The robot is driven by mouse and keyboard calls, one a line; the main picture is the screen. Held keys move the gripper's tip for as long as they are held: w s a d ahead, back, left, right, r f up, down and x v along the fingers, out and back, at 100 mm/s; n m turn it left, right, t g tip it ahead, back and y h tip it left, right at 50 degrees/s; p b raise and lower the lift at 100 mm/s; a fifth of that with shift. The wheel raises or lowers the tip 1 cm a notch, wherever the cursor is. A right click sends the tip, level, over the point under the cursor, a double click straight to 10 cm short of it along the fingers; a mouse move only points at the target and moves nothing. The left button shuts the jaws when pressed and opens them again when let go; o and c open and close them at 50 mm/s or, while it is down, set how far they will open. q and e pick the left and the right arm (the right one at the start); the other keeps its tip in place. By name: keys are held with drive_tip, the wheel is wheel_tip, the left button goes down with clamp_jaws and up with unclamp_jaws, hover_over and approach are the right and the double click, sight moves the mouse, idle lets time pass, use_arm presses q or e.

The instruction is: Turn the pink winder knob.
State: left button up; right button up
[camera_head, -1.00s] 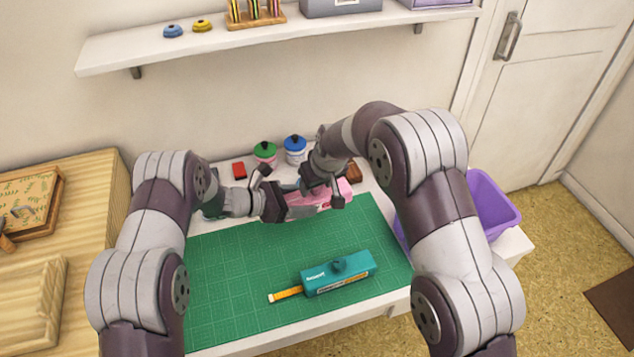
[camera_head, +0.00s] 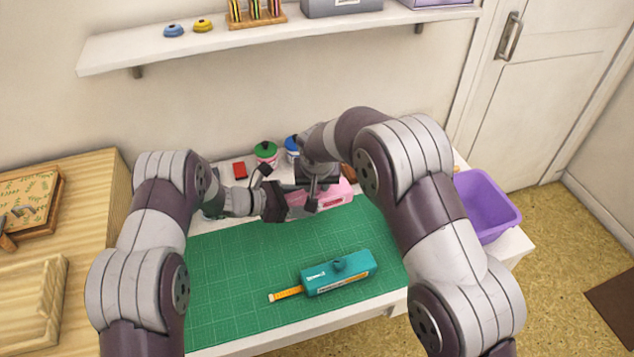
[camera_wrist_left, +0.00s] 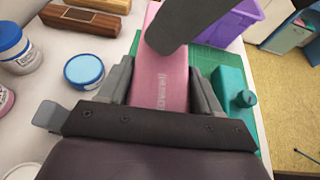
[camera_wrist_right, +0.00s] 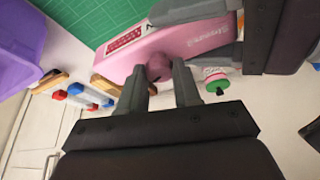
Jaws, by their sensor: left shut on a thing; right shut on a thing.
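The pink device (camera_head: 335,195) stands at the back edge of the green cutting mat; it also shows in the left wrist view (camera_wrist_left: 168,85) and in the right wrist view (camera_wrist_right: 135,50). My left gripper (camera_head: 290,200) is shut on its body, with a finger on each side. The round pink winder knob (camera_wrist_right: 158,68) sits on the face of the device turned toward my right gripper. My right gripper (camera_wrist_right: 160,82) is shut on the knob, its fingertips on either side of it. In the head view my right gripper hides the knob and part of the device.
A teal device (camera_head: 338,272) with a yellow strip lies on the green mat (camera_head: 230,290). A purple bin (camera_head: 488,205) is at the right. The mat's front left is clear.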

drive_tip(key=m+h, duration=0.1)
drive_tip(key=m, duration=0.3)
drive_tip(key=shift+a+m+h, duration=0.2)
drive_tip(key=shift+m+h, duration=0.1)
drive_tip(key=shift+h, duration=0.1)
drive_tip(key=shift+w+a+m+g+h, duration=0.1)
drive_tip(key=shift+m+g+h, duration=0.45)
drive_tip(key=shift+m, duration=1.45)
drive_tip(key=o, duration=1.1)
drive_tip(key=shift+c, duration=0.2)
